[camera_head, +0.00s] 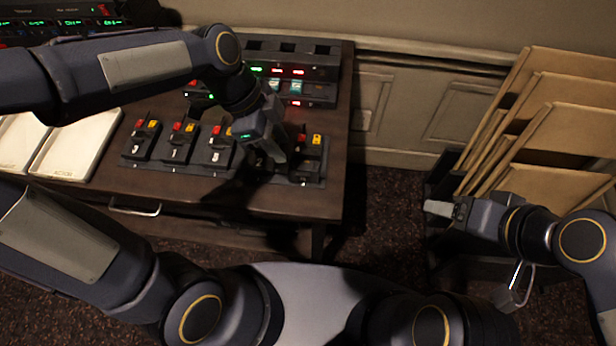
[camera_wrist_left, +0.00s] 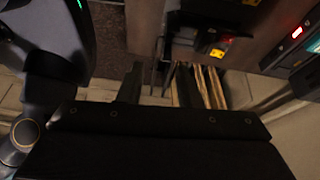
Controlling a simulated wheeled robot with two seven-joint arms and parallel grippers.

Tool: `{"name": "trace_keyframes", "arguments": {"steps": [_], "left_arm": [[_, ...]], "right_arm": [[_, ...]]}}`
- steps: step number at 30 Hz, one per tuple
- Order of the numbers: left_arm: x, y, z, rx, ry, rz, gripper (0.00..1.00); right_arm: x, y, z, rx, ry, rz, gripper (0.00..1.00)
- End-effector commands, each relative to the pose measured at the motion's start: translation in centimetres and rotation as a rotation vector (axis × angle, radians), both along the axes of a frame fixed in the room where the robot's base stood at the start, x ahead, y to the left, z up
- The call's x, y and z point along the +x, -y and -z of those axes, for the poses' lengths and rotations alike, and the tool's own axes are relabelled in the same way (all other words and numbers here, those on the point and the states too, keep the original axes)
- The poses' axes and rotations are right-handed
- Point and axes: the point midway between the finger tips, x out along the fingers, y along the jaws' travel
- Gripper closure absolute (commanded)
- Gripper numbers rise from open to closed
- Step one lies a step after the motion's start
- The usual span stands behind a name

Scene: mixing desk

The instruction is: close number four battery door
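A row of black battery units sits along the front of the dark wooden desk in the head view. The rightmost battery unit (camera_head: 313,158) has a red and a yellow part on top; a dark recess shows in it, and I cannot make out its door clearly. My left gripper (camera_head: 274,152) points down just left of this unit, over the row; I cannot tell if it touches. A unit with a yellow part (camera_wrist_left: 217,50) shows at the top of the left wrist view. My right gripper (camera_head: 438,208) is away from the desk, by the folders. The fingers' gap is unclear on both grippers.
Three similar units, including the leftmost one (camera_head: 143,143), stand left of my gripper. Behind is a rack with lit indicators (camera_head: 292,72). Brown folders (camera_head: 560,130) stand at the right. Carpet is clear between desk and folders.

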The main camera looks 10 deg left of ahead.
Motion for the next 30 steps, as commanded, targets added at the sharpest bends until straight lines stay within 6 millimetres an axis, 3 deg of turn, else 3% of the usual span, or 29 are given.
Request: {"name": "trace_keyframes", "arguments": {"steps": [4,18,30], "left_arm": [[0.3,0.8,1.3,0.006,0.005,0.068,0.68],[0.0,3.2,7.3,0.006,0.005,0.066,0.68],[0.0,3.5,7.9,0.005,0.007,0.063,0.71]], "right_arm": [[0.0,0.0,0.4,0.0,0.0,0.0,0.3],[0.0,0.0,0.7,0.0,0.001,0.0,0.3],[0.0,0.0,0.7,0.0,0.0,0.0,0.3]]}}
